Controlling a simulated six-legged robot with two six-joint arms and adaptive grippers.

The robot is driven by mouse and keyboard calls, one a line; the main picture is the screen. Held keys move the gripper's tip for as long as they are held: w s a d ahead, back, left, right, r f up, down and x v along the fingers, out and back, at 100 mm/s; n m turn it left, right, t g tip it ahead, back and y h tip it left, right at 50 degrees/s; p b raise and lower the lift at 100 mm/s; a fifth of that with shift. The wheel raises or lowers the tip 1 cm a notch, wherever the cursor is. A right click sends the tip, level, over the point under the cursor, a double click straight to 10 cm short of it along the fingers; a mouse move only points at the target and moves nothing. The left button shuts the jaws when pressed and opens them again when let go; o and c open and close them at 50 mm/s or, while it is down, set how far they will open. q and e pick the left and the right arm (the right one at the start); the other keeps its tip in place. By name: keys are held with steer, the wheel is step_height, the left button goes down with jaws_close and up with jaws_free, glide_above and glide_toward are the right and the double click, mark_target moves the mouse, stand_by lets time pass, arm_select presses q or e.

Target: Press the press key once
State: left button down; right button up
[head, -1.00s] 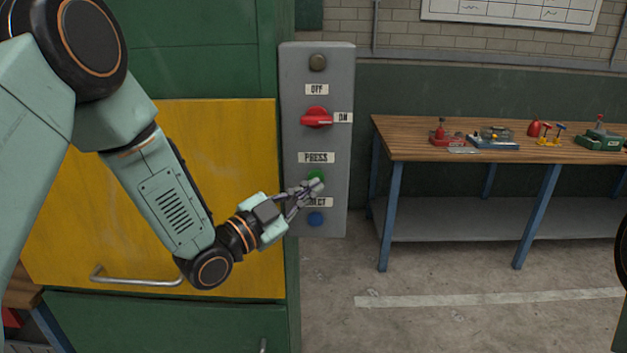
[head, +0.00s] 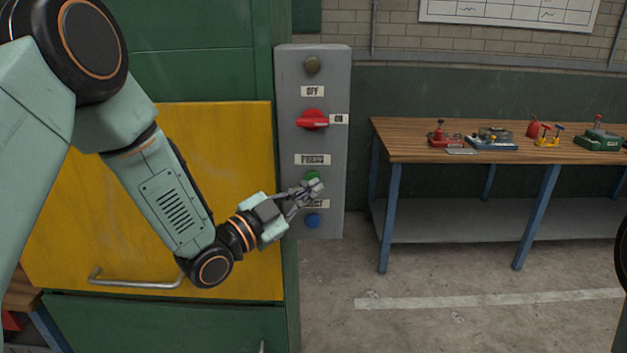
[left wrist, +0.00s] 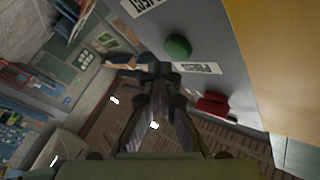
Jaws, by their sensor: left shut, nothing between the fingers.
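The green press key (head: 312,175) sits on a grey control panel (head: 335,150), under the PRESS label (head: 312,160). My left gripper (head: 315,187) is shut and empty in front of the panel, and overlaps the key's lower edge in the head view. In the left wrist view the green key (left wrist: 177,46) stands out from the panel, just beside the closed fingertips (left wrist: 160,70). The fingertips look apart from the key there, and the exact gap is hard to tell. My right gripper is not in view.
A red rotary switch (head: 312,119) and a dark lamp (head: 312,65) are above the key. A blue button (head: 313,220) is below, its label partly hidden by my gripper. A yellow drawer (head: 90,220) with a handle is left. A workbench (head: 400,145) with small items stands right.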

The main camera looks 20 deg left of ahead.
arm_select(q)
steer(key=shift+a, duration=0.2)
steer(key=shift+d, duration=0.2)
steer(key=shift+w+a, duration=0.3)
steer(key=shift+w, duration=0.15)
steer(key=shift+d, duration=0.1)
stand_by(0.5)
